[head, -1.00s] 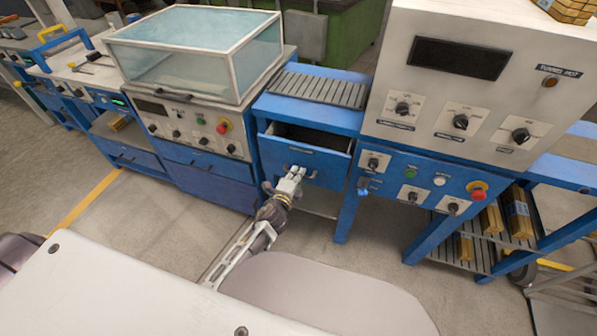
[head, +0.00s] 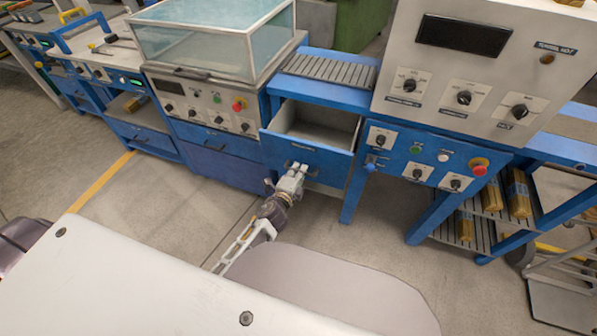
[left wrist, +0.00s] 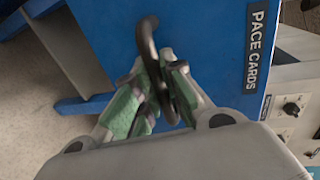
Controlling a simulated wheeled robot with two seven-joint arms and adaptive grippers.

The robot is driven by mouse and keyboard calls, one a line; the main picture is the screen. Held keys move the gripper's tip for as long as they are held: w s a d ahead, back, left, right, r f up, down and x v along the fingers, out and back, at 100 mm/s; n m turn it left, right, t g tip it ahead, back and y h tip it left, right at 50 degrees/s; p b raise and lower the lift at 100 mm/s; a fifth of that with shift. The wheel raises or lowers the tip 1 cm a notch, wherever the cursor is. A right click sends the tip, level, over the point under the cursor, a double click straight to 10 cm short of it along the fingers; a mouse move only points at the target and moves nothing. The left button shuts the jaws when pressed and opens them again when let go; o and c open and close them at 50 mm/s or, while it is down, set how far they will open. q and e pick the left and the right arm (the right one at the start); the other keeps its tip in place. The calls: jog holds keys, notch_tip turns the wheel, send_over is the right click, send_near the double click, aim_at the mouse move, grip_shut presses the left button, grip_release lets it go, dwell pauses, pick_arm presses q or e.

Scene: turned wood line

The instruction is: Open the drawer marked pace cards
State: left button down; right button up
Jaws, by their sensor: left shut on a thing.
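The blue drawer (head: 330,165) under the slatted top stands open, and its grey inside shows empty in the head view. In the left wrist view its front (left wrist: 205,50) carries a black label reading PACE CARDS (left wrist: 257,45). A dark bow handle (left wrist: 148,40) stands out from that front. My left gripper (head: 295,170) is at the drawer front in the head view. In the left wrist view its green-padded fingers (left wrist: 160,85) are closed around the handle. My right gripper is not in view.
A machine with a glass cover (head: 215,40) stands left of the drawer. A tall control cabinet (head: 480,75) stands to the right, above a blue panel with a red button (head: 480,166). Open floor (head: 315,220) lies in front of the drawer.

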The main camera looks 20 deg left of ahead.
pick_arm(q)
jog(key=c, duration=1.5)
grip_release()
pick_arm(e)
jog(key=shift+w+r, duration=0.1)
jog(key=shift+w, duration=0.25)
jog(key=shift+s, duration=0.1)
pick_arm(q)
jog(key=v, duration=1.2)
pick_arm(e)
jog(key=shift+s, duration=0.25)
